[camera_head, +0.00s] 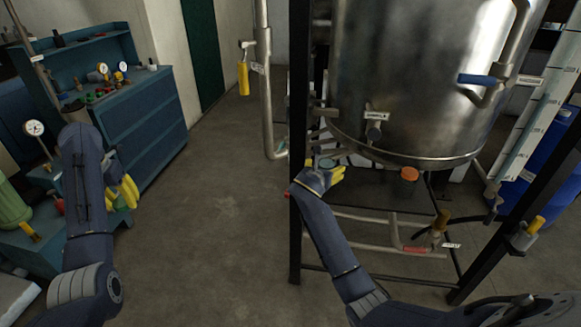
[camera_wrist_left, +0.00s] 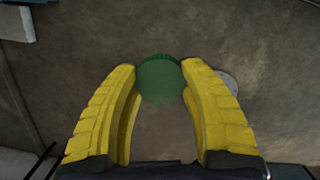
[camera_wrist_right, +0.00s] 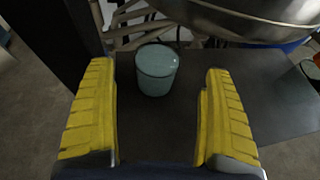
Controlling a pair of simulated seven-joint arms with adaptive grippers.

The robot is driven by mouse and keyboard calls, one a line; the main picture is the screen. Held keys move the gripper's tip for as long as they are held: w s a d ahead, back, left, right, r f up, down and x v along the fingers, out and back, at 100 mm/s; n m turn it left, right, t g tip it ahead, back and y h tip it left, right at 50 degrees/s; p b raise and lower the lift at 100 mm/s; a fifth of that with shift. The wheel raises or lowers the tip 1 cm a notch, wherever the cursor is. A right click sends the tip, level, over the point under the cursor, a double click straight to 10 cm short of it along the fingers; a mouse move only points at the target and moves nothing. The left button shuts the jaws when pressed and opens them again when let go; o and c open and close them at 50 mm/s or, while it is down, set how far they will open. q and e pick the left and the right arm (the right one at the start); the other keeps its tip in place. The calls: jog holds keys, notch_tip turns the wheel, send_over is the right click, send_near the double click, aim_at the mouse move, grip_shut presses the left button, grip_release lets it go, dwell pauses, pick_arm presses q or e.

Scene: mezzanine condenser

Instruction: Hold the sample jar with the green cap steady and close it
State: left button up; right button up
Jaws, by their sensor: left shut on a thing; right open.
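The green cap (camera_wrist_left: 160,80) sits between the yellow fingertips of my left gripper (camera_wrist_left: 160,75), which is shut on it. In the head view my left gripper (camera_head: 126,190) is at the left, with the cap (camera_head: 118,203) partly hidden by its fingers. The sample jar (camera_wrist_right: 157,70) is a pale blue-green cylinder standing upright on a dark shelf. My right gripper (camera_wrist_right: 158,110) is open, its fingers spread to either side and short of the jar. In the head view the jar (camera_head: 327,162) shows just beyond my right gripper (camera_head: 330,174).
The dark shelf (camera_wrist_right: 240,85) lies under a large steel vessel (camera_head: 410,75). An orange-topped item (camera_head: 409,174) is to the jar's right. A black post (camera_head: 297,120) stands close left of my right gripper. A blue workbench (camera_head: 145,115) is at the left, with open floor between.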

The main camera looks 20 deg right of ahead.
aim_at(327, 164)
jog(key=shift+w+d+f, duration=0.1)
jog(key=shift+w+d, duration=0.1)
jog(key=shift+w, duration=0.1)
jog(key=shift+x, duration=2.5)
jog(key=shift+a+f, duration=0.1)
jog(key=c, duration=1.4)
notch_tip(327, 164, up, 20)
